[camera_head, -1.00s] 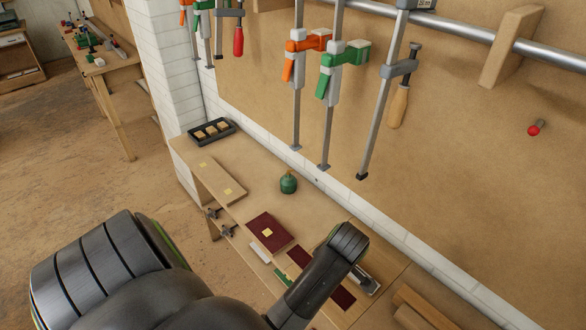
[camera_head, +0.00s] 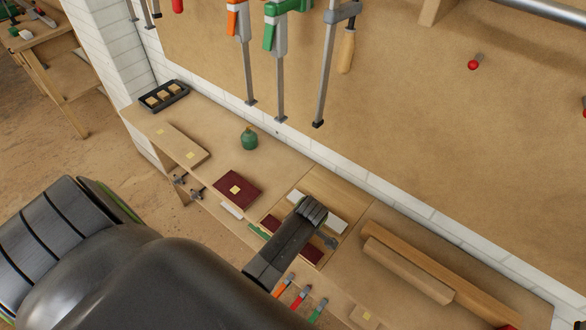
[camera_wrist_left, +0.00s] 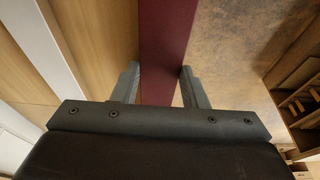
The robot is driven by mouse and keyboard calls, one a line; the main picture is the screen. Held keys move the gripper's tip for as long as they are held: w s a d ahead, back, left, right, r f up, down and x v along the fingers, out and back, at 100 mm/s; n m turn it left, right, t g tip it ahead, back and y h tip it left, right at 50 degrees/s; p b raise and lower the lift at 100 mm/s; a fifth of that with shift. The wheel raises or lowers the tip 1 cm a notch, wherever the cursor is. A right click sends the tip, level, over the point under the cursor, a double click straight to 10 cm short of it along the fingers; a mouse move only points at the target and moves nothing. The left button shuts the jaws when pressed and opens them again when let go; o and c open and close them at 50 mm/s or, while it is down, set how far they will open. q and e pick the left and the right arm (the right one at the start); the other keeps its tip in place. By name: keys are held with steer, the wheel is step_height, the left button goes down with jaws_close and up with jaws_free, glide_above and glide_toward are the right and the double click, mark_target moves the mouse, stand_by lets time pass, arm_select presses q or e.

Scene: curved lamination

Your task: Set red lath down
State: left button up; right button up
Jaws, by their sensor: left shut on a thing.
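A dark red lath (camera_wrist_left: 167,45) runs between the two fingers of my left gripper (camera_wrist_left: 158,77) in the left wrist view, and the fingers are closed on its sides. In the head view, my left arm covers the middle of the lath, and its dark red ends show on either side (camera_head: 312,252). The lath lies low over the bench's front part; whether it touches the surface under it cannot be told. My right gripper is not in view.
A dark red block (camera_head: 237,188) with a yellow note lies left of my gripper. A green pot (camera_head: 249,138), a pale board (camera_head: 180,145) and a black tray (camera_head: 164,96) stand farther left. Wooden beams (camera_head: 410,270) lie to the right. Clamps (camera_head: 280,60) hang above.

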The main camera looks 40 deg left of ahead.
arm_select(q)
steer(key=o, duration=0.6)
steer(key=shift+f, duration=0.1)
steer(key=o, duration=0.4)
steer(key=shift+r, duration=0.2)
steer(key=shift+d+r, duration=0.1)
steer(key=shift+r, duration=0.1)
steer(key=b+v, duration=0.2)
steer(key=v, duration=0.9)
steer(key=shift+r+b, duration=0.25)
steer(key=shift+b, duration=0.05)
